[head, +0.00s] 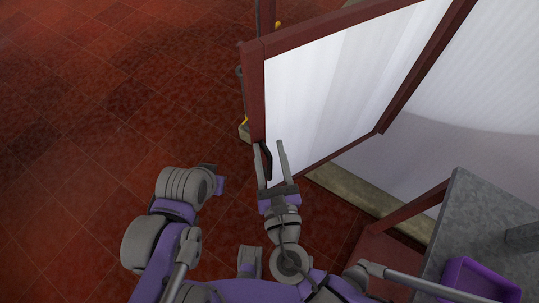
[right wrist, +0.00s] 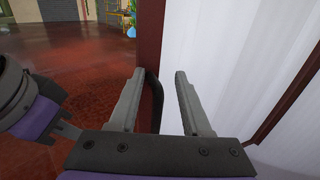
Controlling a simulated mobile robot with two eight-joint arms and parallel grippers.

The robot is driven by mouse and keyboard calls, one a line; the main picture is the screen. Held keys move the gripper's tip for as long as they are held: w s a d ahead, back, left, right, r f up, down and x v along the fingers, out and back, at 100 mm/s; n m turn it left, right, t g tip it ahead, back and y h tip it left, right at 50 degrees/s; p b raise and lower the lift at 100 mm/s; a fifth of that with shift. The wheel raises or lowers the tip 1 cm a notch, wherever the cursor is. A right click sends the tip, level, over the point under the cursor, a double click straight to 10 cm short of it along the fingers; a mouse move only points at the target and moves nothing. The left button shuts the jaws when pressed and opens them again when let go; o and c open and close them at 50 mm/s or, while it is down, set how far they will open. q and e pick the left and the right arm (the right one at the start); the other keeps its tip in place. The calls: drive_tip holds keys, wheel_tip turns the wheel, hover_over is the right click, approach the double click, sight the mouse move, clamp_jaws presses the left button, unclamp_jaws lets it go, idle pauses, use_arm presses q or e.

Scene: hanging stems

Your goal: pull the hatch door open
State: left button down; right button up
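The hatch door (head: 340,85) has a dark red frame and a pale, see-through-looking panel. It stands at an angle to the pale sill below it. In the right wrist view the door's frame edge (right wrist: 151,35) rises just beyond my fingers. A dark curved handle (right wrist: 154,98) on that edge shows between the fingers, closer to the left one. My right gripper (head: 270,146) is open at the door's near left edge; it also shows in the right wrist view (right wrist: 157,85). Contact with the handle cannot be told. My left arm is folded at left; its gripper (head: 213,178) is mostly hidden.
A pale sill (head: 365,197) runs below the door, with a dark red post (head: 428,200) at right. A grey bench (head: 485,225) holds a purple crate (head: 452,275) at lower right. The red tiled floor (head: 110,90) at left is clear.

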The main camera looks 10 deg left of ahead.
sight(266, 130)
drive_tip(key=shift+r+p, duration=0.6)
drive_tip(key=shift+r, duration=0.95)
